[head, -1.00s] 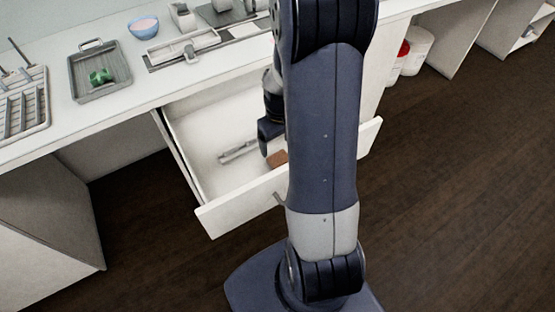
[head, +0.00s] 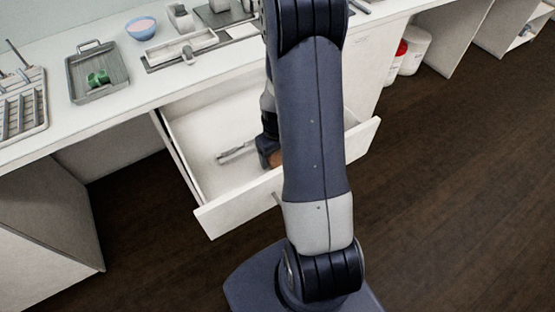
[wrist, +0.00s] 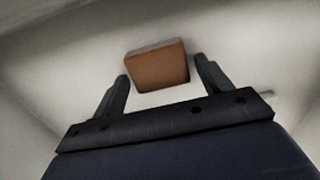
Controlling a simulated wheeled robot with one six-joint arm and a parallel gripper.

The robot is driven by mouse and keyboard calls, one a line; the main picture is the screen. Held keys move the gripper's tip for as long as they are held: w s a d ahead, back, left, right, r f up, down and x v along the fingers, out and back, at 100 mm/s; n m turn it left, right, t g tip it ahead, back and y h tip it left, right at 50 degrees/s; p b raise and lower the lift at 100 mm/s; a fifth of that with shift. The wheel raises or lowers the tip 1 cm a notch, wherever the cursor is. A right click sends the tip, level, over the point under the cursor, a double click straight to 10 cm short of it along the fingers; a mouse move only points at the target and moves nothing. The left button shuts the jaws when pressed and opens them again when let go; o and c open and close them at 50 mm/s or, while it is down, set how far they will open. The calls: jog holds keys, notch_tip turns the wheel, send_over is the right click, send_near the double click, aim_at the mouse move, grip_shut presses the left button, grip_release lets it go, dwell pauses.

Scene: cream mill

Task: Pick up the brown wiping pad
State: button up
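The brown wiping pad (wrist: 158,67) lies in the open white drawer (head: 208,152). In the wrist view it sits ahead of my gripper (wrist: 163,82), between the lines of its two spread fingers, with free space on both sides. My gripper is open and empty. In the head view my gripper (head: 267,155) is down inside the drawer, and only a small part of the pad (head: 276,159) shows beside it; my arm hides the rest.
A grey metal-looking tool (head: 237,152) lies in the drawer left of my gripper. The counter above holds a grey tray (head: 97,91) with a green item, a blue bowl (head: 141,27) and a rack (head: 22,104). The drawer's front panel (head: 240,205) stands close to my arm.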

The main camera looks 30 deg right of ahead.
aim_at(276, 157)
jog(key=c, duration=0.7)
jog(key=shift+c, duration=0.2)
notch_tip(276, 157, up, 10)
dwell(0.3)
